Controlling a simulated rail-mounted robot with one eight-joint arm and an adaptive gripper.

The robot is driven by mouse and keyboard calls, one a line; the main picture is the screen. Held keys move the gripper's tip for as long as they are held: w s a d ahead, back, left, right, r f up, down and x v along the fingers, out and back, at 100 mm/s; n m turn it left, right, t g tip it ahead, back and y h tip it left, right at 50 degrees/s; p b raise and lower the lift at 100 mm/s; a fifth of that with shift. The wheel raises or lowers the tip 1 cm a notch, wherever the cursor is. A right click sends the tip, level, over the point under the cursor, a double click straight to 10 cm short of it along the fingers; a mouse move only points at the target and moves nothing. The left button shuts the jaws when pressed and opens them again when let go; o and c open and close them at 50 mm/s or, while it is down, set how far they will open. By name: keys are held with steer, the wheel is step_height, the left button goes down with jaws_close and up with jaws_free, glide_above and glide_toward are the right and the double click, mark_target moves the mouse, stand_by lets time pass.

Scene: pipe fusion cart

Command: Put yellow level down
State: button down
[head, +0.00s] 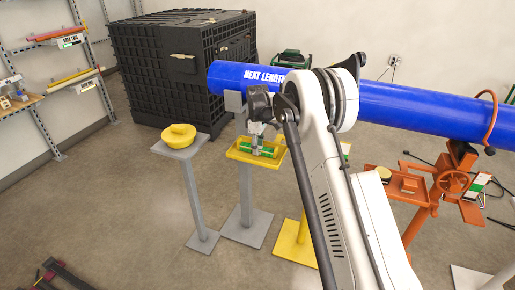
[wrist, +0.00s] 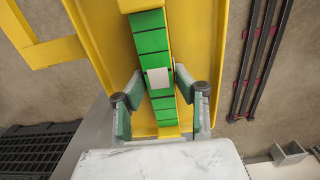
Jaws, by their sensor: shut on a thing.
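The level is a long bar with green panels, a white patch and yellow ends; in the wrist view the level (wrist: 151,43) runs up the picture between my fingers. In the head view the level (head: 266,152) shows as a green bar at the yellow tray (head: 240,156) on a grey stand. My gripper (wrist: 158,82) is shut on the level, one finger on each side of it; it also shows in the head view (head: 256,142), pointing down over the tray. Whether the level touches the tray floor, I cannot tell.
A blue pipe (head: 405,108) runs behind my arm. A black crate (head: 165,80) stands at the back. An orange stand with a handwheel (head: 453,182) is at the right.

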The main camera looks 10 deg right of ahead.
steer(key=shift+f, duration=0.15)
steer(key=c, duration=1.4)
jaws_free()
steer(key=shift+o, duration=0.2)
step_height(320, 180, up, 12)
steer(key=s+r+m+t, duration=0.3)
steer(key=s+r+m, duration=0.2)
steer(key=s+r, duration=1.5)
steer(key=s+f+m+t, duration=0.1)
steer(key=s+f+m, duration=0.1)
steer(key=s, duration=0.8)
steer(key=s+f+m+t, duration=0.1)
steer(key=s+f, duration=0.3)
steer(key=s, duration=0.6)
steer(key=s+f+m+t, duration=0.2)
steer(key=s+f+m, duration=0.1)
steer(key=s, duration=0.7)
steer(key=shift+s, duration=0.35)
